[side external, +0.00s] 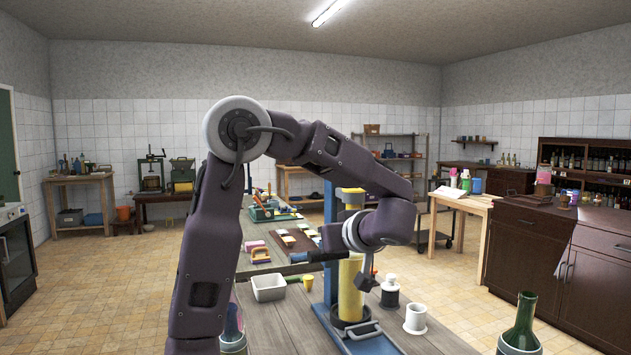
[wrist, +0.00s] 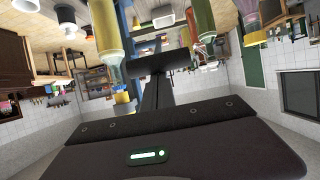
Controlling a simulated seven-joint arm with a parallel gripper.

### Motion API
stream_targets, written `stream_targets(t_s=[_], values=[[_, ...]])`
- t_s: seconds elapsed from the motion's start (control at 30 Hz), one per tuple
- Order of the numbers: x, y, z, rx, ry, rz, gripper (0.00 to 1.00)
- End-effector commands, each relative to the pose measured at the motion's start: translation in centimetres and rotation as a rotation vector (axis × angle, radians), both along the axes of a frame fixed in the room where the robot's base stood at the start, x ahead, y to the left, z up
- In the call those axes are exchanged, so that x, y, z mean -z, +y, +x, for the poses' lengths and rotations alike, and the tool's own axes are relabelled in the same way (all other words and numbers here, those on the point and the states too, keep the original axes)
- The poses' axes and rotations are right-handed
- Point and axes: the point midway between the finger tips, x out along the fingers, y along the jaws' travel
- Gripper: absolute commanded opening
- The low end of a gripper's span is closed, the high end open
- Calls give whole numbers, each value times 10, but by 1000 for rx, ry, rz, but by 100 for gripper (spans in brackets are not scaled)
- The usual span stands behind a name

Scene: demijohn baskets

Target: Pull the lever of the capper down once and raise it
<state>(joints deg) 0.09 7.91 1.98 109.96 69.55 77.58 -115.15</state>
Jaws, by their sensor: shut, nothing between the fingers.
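The capper stands on the work table. A dark lever grip (side external: 318,256) sticks out to the left at mid-height, below my wrist. Contact cannot be judged there.
A green bottle (side external: 521,325) stands at the front right. Several small items lie farther back on the table.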

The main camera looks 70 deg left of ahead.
Motion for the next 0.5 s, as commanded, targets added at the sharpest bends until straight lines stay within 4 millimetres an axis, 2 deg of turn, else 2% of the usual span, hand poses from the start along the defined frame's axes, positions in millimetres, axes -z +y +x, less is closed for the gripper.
stream_targets(t_s=[0.2,0.5], values=[[24,-11,0,1,2,-1,0],[36,-16,0,-1,0,-5,0]])
